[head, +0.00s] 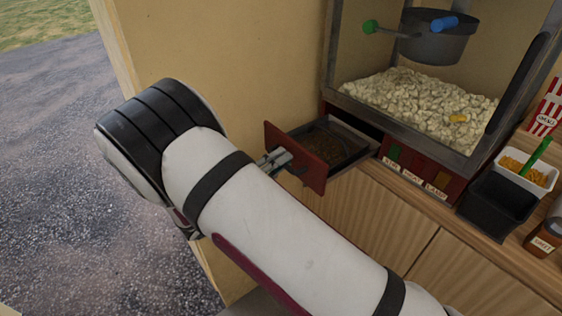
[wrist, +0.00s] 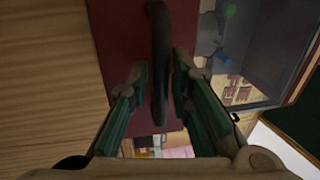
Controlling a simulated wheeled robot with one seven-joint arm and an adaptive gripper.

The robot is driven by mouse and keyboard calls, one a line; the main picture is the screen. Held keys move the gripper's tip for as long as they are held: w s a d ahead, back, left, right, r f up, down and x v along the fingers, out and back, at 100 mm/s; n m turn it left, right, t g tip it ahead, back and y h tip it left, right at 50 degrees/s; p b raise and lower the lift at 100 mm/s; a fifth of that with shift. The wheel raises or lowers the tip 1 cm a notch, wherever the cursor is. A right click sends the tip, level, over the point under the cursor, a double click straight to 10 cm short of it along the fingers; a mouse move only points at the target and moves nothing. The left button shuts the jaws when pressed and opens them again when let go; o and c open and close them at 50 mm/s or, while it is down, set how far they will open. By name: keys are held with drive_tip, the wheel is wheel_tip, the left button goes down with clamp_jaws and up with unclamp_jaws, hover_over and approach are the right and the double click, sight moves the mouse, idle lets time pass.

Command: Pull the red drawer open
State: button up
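The red drawer (head: 295,155) under the popcorn machine stands pulled out, and dark brown bits show inside it. Its red front also shows in the wrist view (wrist: 123,35). A dark curved handle (wrist: 159,60) is on that front. My gripper (head: 280,160) is at the drawer front in the head view, partly hidden by my arm. In the wrist view the green-padded fingers of my gripper (wrist: 161,72) stand on either side of the handle. A narrow gap shows on each side, so the gripper looks open around the handle.
The popcorn machine (head: 420,95) stands above, with a panel of labelled switches (head: 412,170) right of the drawer. A black container (head: 497,203) and a white tub (head: 530,172) stand on the counter at right. Wooden cabinet doors (head: 440,262) lie below.

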drive_tip(key=v, duration=1.1)
drive_tip(key=shift+s+a, duration=0.15)
drive_tip(key=shift+f, duration=0.15)
drive_tip(key=s+d+r+m+g+y, duration=0.3)
drive_tip(key=d+r+m+g, duration=0.35)
drive_tip(key=d+m, duration=0.4)
drive_tip(key=s+d+r+m+g+y, duration=0.3)
drive_tip(key=d+r+m+g, duration=0.35)
drive_tip(key=d+m, duration=0.45)
drive_tip(key=s+d+r+m+t+y, duration=0.2)
drive_tip(key=s+m+y, duration=0.3)
drive_tip(key=s+m, duration=0.3)
drive_tip(key=s+d+r+m+t+y, duration=0.3)
drive_tip(key=s+m, duration=0.5)
drive_tip(key=m, duration=0.5)
drive_tip(key=shift+s+d+r+m+y, duration=0.35)
drive_tip(key=shift+r+y, duration=0.35)
drive_tip(key=shift+y, duration=0.4)
